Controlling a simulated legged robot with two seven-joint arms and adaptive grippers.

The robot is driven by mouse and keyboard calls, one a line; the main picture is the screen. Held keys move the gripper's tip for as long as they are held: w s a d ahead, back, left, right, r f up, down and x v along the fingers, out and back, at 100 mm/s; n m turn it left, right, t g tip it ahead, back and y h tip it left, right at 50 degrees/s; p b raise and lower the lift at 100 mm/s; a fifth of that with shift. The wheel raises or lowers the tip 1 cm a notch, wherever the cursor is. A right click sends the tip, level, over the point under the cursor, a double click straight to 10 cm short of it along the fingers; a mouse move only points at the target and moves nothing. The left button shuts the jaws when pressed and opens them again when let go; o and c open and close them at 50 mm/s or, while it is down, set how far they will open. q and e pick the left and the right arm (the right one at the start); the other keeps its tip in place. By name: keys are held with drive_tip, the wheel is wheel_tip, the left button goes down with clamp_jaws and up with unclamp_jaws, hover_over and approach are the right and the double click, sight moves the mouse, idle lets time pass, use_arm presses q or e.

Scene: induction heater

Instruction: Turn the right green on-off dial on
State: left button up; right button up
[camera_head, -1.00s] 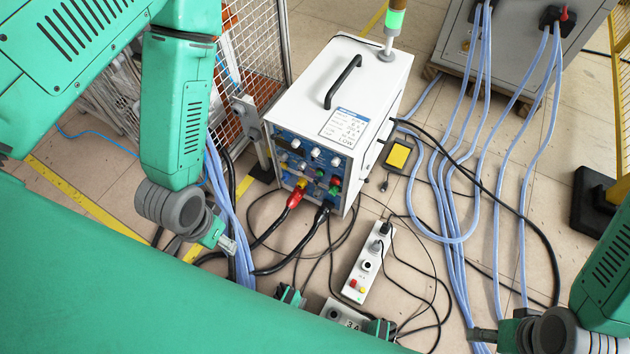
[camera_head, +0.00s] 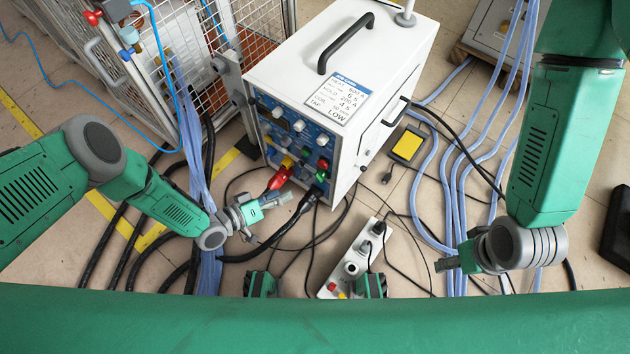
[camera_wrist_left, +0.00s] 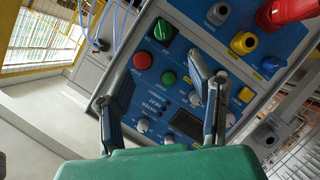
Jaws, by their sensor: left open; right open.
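The white heater box (camera_head: 340,60) stands in the middle of the head view, its blue front panel (camera_head: 275,135) facing the lower left. A green dial (camera_head: 320,176) sits at the panel's lower right, just below a red one. In the left wrist view the green dial (camera_wrist_left: 164,31) shows near red and white knobs, beyond the fingers. I cannot read its setting. My left gripper (camera_head: 286,199) is open and empty, in front of and below the panel; its spread fingers also show in the wrist view (camera_wrist_left: 153,84). My right gripper (camera_head: 444,265) is open, low on the right, away from the box.
Red and black cable plugs (camera_head: 278,179) stick out of the panel's bottom near my left gripper. A white power strip (camera_head: 352,262) lies on the floor with loose cables. A wire cage (camera_head: 200,50) is at left, blue hoses (camera_head: 455,185) at right. A yellow pedal (camera_head: 408,145) lies beside the box.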

sight(317, 178)
use_arm(q)
drive_tip(key=b+x, duration=0.2)
drive_tip(key=x, duration=0.2)
drive_tip(key=b+x, duration=0.2)
drive_tip(key=x, duration=0.3)
drive_tip(key=b+x, duration=0.2)
drive_tip(key=x, duration=0.3)
drive_tip(key=shift+w+f, duration=0.15)
drive_tip(key=shift+f, duration=0.25)
drive_tip(key=shift+a, duration=0.1)
